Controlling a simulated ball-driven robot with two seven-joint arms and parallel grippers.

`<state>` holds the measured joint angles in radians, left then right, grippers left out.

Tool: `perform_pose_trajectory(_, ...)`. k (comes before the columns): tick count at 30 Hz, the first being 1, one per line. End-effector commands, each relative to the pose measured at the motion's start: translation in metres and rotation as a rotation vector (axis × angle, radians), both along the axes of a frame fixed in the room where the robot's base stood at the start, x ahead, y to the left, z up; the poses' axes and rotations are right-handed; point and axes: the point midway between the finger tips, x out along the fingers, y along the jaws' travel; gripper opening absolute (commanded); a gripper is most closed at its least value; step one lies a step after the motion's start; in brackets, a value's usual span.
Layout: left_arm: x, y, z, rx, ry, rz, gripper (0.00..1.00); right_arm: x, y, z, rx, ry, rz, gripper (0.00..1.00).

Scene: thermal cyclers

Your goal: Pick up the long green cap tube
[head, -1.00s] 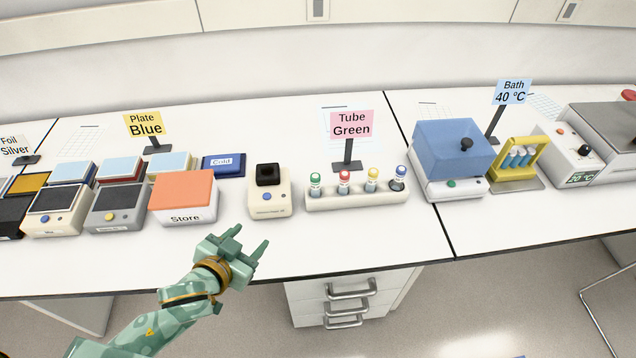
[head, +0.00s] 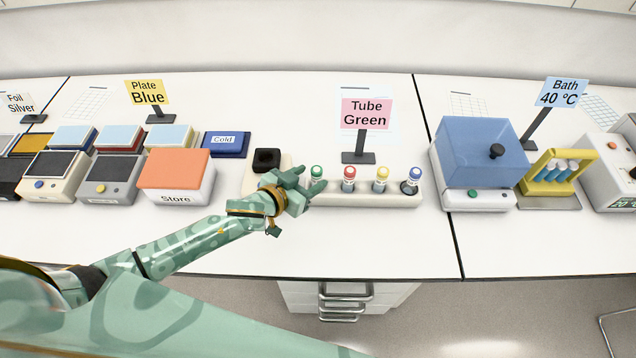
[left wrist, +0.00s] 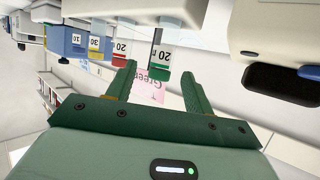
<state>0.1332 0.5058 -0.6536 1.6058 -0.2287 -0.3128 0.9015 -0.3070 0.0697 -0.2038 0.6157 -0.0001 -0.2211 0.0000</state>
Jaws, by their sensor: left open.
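The green cap tube (head: 317,173) stands upright at the left end of a white rack (head: 375,200) holding a row of capped tubes. My left gripper (head: 311,180) is open and empty at that end of the rack, close to this tube and partly covering it. The left wrist view shows the scene upside down. My right gripper is not in view.
Red (head: 349,175), yellow (head: 381,176) and blue (head: 411,178) cap tubes stand to its right in the rack. A small cream device with a black top (head: 266,160) is close on the left. A pink "Tube Green" sign (head: 367,113) stands behind. Bench in front is clear.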

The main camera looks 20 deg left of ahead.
Motion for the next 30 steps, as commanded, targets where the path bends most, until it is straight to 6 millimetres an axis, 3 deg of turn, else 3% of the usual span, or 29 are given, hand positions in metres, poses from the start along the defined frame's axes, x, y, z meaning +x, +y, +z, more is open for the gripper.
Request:
perform_pose_trajectory(5, 0.013, -0.005, -0.006, 0.0, -0.001, 0.0, 0.52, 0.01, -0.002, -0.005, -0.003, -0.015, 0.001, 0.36)
perform_pose_trajectory(12, 0.044, -0.017, -0.024, -0.001, -0.001, -0.001, 0.52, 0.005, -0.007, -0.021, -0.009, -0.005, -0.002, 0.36)
perform_pose_trajectory(21, 0.05, -0.02, -0.024, 0.0, 0.0, 0.0, 0.52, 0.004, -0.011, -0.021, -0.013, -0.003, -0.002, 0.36)
perform_pose_trajectory(27, 0.05, -0.019, -0.024, 0.0, 0.0, 0.0, 0.04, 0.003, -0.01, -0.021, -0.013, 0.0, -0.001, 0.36)
perform_pose_trajectory(30, 0.05, -0.019, -0.024, 0.0, 0.0, 0.0, 0.04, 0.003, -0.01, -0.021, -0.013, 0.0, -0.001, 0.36)
